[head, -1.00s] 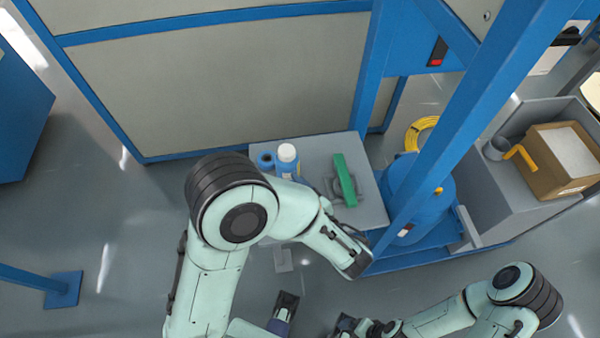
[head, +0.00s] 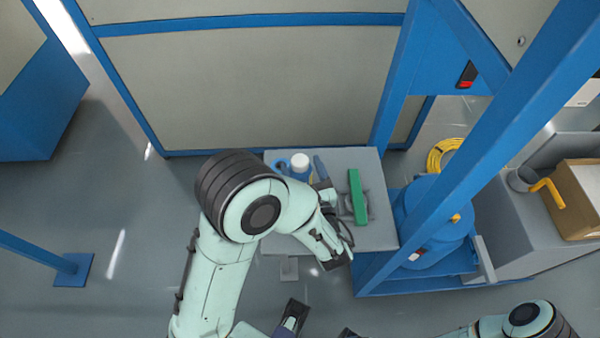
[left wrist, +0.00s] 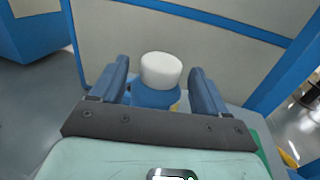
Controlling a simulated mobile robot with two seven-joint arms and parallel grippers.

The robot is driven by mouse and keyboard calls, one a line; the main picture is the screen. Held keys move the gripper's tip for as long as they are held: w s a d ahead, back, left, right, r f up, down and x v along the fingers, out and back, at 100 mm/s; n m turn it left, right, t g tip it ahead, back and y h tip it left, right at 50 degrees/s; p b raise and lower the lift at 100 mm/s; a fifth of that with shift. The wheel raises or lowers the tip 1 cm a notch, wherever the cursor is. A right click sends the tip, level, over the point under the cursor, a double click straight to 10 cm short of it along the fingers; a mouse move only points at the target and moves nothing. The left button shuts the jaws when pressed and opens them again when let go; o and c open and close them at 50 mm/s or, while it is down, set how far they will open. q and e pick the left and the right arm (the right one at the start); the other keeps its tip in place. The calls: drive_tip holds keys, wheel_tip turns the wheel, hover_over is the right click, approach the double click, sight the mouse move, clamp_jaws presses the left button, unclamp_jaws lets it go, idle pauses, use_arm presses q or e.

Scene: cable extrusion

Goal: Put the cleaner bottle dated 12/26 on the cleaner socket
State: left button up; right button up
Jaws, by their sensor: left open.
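A blue bottle with a white cap (head: 300,161) stands upright on the small grey table. In the left wrist view the bottle (left wrist: 155,97) is between the fingers of my left gripper (left wrist: 159,70). In the head view my left gripper (head: 306,168) is at the bottle, partly hidden by my own arm. It is open, with one blue finger on each side of the bottle and a gap on the right. No date is legible.
A green bar on a grey fitting (head: 358,196) is right of the bottle on the grey table (head: 375,235). A blue frame post (head: 470,170) and a blue tank (head: 432,215) stand further right. A large panel (head: 250,90) rises behind the table.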

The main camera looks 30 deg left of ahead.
sight(298, 158)
use_arm(q)
drive_tip(key=x, duration=0.4)
drive_tip(key=c, duration=1)
